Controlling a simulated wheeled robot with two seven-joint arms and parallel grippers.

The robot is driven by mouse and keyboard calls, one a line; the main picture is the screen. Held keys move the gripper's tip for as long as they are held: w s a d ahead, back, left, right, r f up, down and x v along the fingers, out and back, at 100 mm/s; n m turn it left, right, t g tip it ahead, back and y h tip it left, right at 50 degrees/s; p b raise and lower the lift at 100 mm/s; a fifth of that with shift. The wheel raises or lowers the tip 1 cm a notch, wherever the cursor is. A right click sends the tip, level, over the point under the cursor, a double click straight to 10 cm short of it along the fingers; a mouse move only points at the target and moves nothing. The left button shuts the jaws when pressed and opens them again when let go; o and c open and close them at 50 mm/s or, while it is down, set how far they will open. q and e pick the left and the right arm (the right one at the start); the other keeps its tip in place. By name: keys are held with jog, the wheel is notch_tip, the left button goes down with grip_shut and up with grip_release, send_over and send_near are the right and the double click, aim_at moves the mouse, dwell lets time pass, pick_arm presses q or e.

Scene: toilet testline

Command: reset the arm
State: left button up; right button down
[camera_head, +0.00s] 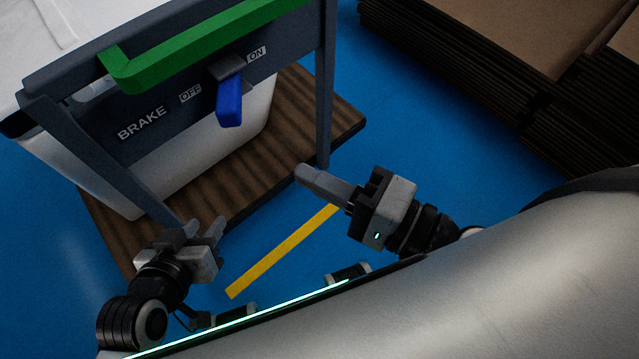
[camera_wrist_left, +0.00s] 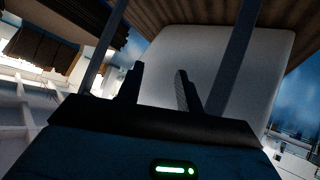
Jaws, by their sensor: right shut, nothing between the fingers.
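My left gripper (camera_head: 206,227) is at the lower left of the head view, in front of the cart's lower part. Its two fingers stand apart with nothing between them. In the left wrist view the fingers (camera_wrist_left: 160,85) also show apart, with a white panel behind them. My right gripper (camera_head: 303,172) is right of the cart, over the blue floor. Its fingers are together and empty, pointing left toward the dark cart post. Neither gripper holds anything.
A cart with a green handle (camera_head: 200,45), a dark BRAKE panel (camera_head: 160,105) and a blue lever (camera_head: 229,105) stands at the upper left. Its base is brown wood (camera_head: 325,115). Stacked brown sheets (camera_head: 520,40) fill the upper right. A yellow floor strip (camera_head: 280,252) lies between the grippers.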

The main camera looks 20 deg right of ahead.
pick_arm(q)
jog(key=shift+d+r, duration=0.1)
jog(key=shift+r, duration=0.35)
jog(key=shift+s+f, duration=0.1)
jog(key=shift+f, duration=0.05)
